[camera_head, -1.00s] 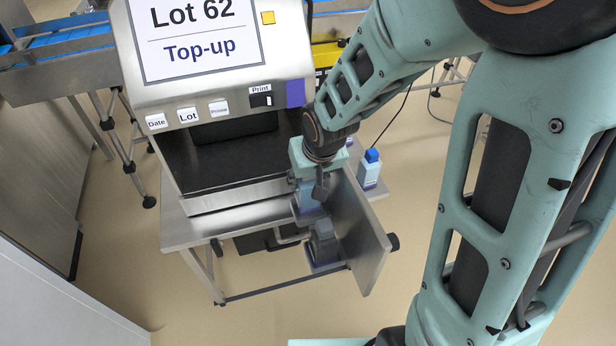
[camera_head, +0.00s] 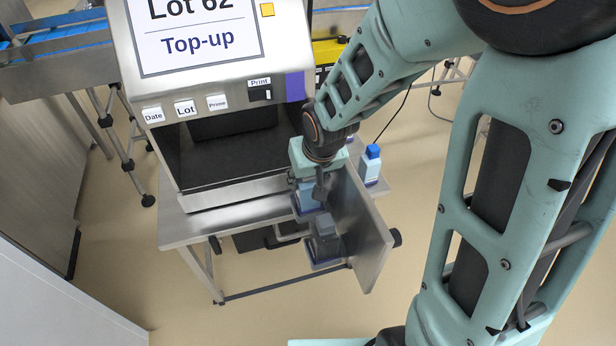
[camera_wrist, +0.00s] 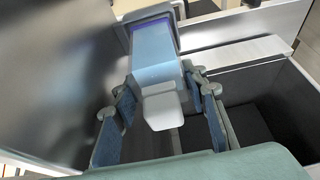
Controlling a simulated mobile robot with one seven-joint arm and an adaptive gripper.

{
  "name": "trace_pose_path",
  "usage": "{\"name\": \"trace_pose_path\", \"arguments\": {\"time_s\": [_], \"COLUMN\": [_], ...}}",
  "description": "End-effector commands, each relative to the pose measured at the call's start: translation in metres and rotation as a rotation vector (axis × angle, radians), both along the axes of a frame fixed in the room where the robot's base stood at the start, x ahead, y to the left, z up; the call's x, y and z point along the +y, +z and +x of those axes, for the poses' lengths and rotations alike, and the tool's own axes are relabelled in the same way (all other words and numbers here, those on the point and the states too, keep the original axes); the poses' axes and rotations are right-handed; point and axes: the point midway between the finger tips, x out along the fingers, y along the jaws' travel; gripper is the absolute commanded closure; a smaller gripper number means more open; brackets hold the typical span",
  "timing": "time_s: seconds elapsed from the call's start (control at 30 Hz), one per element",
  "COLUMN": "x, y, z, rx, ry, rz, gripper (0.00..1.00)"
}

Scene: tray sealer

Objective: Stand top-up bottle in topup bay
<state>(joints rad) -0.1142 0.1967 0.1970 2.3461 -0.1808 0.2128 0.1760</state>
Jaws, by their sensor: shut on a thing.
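My gripper (camera_head: 320,190) is at the left face of the upright metal panel, pointing down. In the wrist view its fingers (camera_wrist: 160,98) are shut around a light-blue bottle (camera_wrist: 158,55) with a pale cap (camera_wrist: 163,110). The bottle's far end is at a dark-rimmed bay (camera_wrist: 150,20); I cannot tell whether it rests on the floor of that bay. In the head view the held bottle (camera_head: 307,198) shows beside the panel, partly hidden by my gripper.
The metal panel (camera_head: 362,240) stands out from the machine's right side. A lower holder (camera_head: 324,262) with a grey-topped item sits below. A blue-capped bottle (camera_head: 371,168) stands on the table behind the panel. The machine's dark opening (camera_head: 215,160) is to the left.

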Motion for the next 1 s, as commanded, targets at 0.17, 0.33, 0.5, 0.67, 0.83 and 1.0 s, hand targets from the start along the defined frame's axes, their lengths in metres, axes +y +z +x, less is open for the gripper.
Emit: {"name": "trace_pose_path", "arguments": {"time_s": [0.17,0.33,0.5,0.67,0.83,1.0], "x": [0.0,0.0,0.0,0.0,0.0,0.0], "y": [0.001,-0.001,-0.007,-0.011,-0.014,-0.013], "z": [0.001,0.001,0.001,0.001,0.001,0.001], "rx": [-0.002,-0.002,-0.002,-0.002,-0.002,-0.002], "ry": [0.0,0.0,0.0,0.0,0.0,0.0], "rz": [0.001,0.001,0.001,0.001,0.001,0.001], "gripper": [0.96,0.96,0.96,0.96,0.96,0.96]}}
